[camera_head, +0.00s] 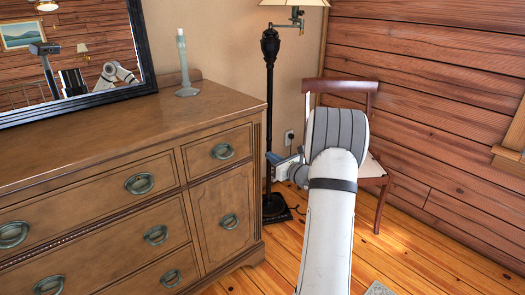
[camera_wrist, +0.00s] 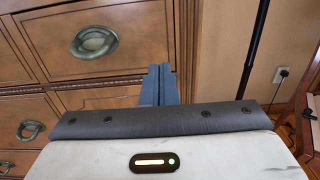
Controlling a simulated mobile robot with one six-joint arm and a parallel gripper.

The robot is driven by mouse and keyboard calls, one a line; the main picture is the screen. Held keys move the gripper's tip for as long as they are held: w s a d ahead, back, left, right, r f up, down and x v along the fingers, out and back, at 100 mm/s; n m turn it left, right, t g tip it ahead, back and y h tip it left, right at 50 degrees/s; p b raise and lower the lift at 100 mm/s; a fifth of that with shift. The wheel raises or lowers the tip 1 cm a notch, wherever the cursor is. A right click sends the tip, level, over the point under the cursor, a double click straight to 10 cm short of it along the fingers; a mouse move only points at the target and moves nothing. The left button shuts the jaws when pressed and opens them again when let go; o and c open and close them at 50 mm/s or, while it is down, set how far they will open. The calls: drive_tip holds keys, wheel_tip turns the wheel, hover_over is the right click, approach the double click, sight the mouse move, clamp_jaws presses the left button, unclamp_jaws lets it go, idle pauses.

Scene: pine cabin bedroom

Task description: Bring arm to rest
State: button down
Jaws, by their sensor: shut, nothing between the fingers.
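My arm reaches forward in the head view, with its white links in front of the chair. My gripper (camera_wrist: 160,85) shows in the wrist view as two blue-grey fingers pressed together with nothing between them. In the head view my gripper (camera_head: 277,159) is partly seen left of the arm, near the dresser's right end. The fingers point toward the dresser front; I cannot tell how wide the gap is.
A wooden dresser (camera_head: 105,200) with a mirror (camera_head: 72,55) and a candlestick (camera_head: 184,65) fills the left. A black floor lamp (camera_head: 270,110) stands beside it. A wooden chair (camera_head: 372,86) is behind my arm. Bare floor (camera_head: 420,250) lies at right.

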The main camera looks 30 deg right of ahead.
drive_tip(key=s+a+r+n+g+y+p, duration=0.2)
drive_tip(key=s+a+r+n+g+p, duration=0.3)
drive_tip(key=a, duration=0.5)
drive_tip(key=s+a+r+n+g+y+p, duration=0.25)
drive_tip(key=s+a+r+n, duration=0.25)
drive_tip(key=a+n, duration=0.3)
drive_tip(key=s+a+r+n+g+y+p, duration=0.25)
drive_tip(key=s+a+r+n+g, duration=0.2)
drive_tip(key=a, duration=0.65)
drive_tip(key=s+r+n+g+h+p, duration=0.1)
drive_tip(key=s+r+n+h+p, duration=0.3)
drive_tip(key=s+n, duration=0.4)
drive_tip(key=s+r+n+g+h+p, duration=0.2)
drive_tip(key=s+r+n+h+p, duration=0.3)
drive_tip(key=s, duration=0.8)
drive_tip(key=a+n+h+p, duration=0.1)
drive_tip(key=n, duration=0.2)
drive_tip(key=shift+r+p, duration=0.25)
drive_tip(key=shift+p, duration=0.05)
